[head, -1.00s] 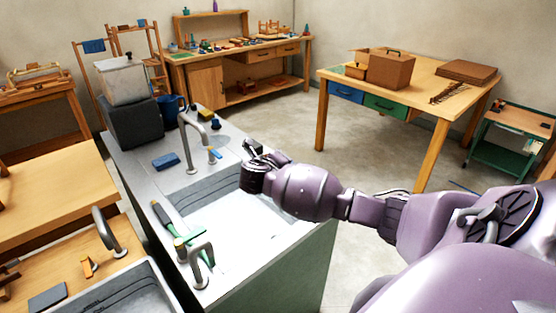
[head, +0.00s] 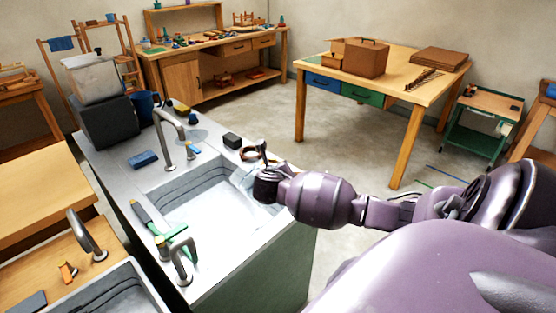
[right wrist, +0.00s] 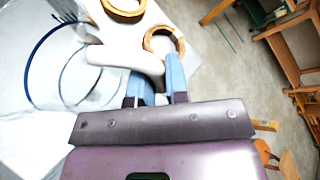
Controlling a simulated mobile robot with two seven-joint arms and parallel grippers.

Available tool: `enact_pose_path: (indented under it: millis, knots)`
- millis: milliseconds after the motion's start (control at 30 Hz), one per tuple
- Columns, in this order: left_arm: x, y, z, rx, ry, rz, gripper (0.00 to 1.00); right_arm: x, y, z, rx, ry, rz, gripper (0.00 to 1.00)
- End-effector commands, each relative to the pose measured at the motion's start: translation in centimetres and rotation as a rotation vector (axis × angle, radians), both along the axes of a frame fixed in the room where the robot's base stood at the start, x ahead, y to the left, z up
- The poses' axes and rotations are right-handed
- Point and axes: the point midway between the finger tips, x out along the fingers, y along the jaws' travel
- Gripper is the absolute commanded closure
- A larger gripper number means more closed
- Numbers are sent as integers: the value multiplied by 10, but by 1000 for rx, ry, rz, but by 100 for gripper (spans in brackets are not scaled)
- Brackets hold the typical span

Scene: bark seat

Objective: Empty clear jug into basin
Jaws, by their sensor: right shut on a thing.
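The clear jug (head: 243,179) shows faintly in the head view at the basin's far right corner. In the right wrist view the jug (right wrist: 72,75) has a blue rim and a pale handle (right wrist: 112,60). My right gripper (head: 263,158) is shut on this handle, with its blue fingers (right wrist: 160,88) at the handle's end. The basin (head: 195,207) is a grey sink with a pale floor, left of and below the gripper. I cannot tell the jug's exact tilt or what is left inside it. My left gripper is out of view.
Two faucets, a near one (head: 181,262) and a far one (head: 180,135), stand by the basin. A green-handled tool (head: 150,220) lies on its left rim. A brown tape ring (head: 250,153), a black block (head: 232,140) and a blue sponge (head: 143,159) lie on the counter.

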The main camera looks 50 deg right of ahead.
Motion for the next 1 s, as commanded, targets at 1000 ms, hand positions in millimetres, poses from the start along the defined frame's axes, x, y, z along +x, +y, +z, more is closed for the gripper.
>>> enact_pose_path:
  millis: [1000]
  knots:
    - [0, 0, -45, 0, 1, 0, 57, -5, -4, -65, 327, -476, 0, 100]
